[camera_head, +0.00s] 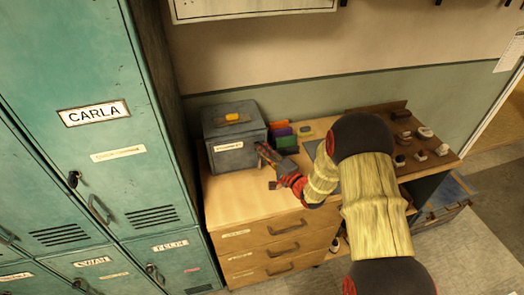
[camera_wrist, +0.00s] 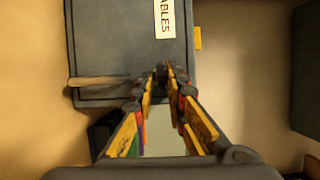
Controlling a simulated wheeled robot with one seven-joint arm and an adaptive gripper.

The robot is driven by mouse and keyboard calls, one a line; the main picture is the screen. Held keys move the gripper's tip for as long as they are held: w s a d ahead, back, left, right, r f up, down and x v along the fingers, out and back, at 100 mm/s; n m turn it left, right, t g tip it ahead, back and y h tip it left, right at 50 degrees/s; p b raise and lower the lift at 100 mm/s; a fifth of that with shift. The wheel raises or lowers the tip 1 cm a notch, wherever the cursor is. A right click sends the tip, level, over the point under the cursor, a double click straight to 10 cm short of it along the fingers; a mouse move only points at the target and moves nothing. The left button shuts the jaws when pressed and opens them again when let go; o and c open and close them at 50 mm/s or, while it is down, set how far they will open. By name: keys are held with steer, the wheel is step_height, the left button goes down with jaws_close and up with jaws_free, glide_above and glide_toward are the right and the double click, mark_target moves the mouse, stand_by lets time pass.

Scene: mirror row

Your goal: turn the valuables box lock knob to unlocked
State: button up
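The grey valuables box (camera_head: 235,134) stands on the left of the wooden cabinet top, with a white label on its front and a yellow handle on its lid. In the wrist view the box (camera_wrist: 120,50) fills the upper left, with part of its label showing "ABLES". My gripper (camera_head: 263,150) is at the right end of the box's front. In the wrist view its fingertips (camera_wrist: 166,72) come close together over the box's face near its edge, with a narrow gap between the fingers. The lock knob cannot be made out; the fingertips may cover it. Contact cannot be told.
Teal lockers (camera_head: 85,100) stand close on the left. Orange, purple and green items (camera_head: 282,137) sit right of the box, near my gripper. A tray with several small objects (camera_head: 415,140) is at the right. The cabinet top in front of the box (camera_head: 230,195) is clear.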

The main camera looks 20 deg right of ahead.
steer(key=shift+o, duration=1.1)
steer(key=v, duration=1.2)
steer(key=w+d+r+n+g+h, duration=0.2)
steer(key=w+d+r+n+h, duration=0.15)
steer(key=r, duration=0.35)
steer(key=s+r+n+g+h, duration=0.3)
steer(key=s+r+n+h, duration=0.15)
steer(key=s+r, duration=0.2)
steer(key=s+a+r+n+g, duration=0.1)
steer(key=s+a+n+g, duration=0.1)
steer(key=s, duration=0.7)
steer(key=s+a+r+n+g, duration=0.1)
steer(key=s+a, duration=0.3)
steer(key=s, duration=0.4)
steer(key=s+a+r+n+g+y, duration=0.1)
steer(key=s+a+r+n+g, duration=0.1)
steer(key=s, duration=0.7)
steer(key=shift+s+a+r+n+g, duration=0.3)
steer(key=shift+s+a+r+g, duration=0.05)
steer(key=shift+a+r+g, duration=0.2)
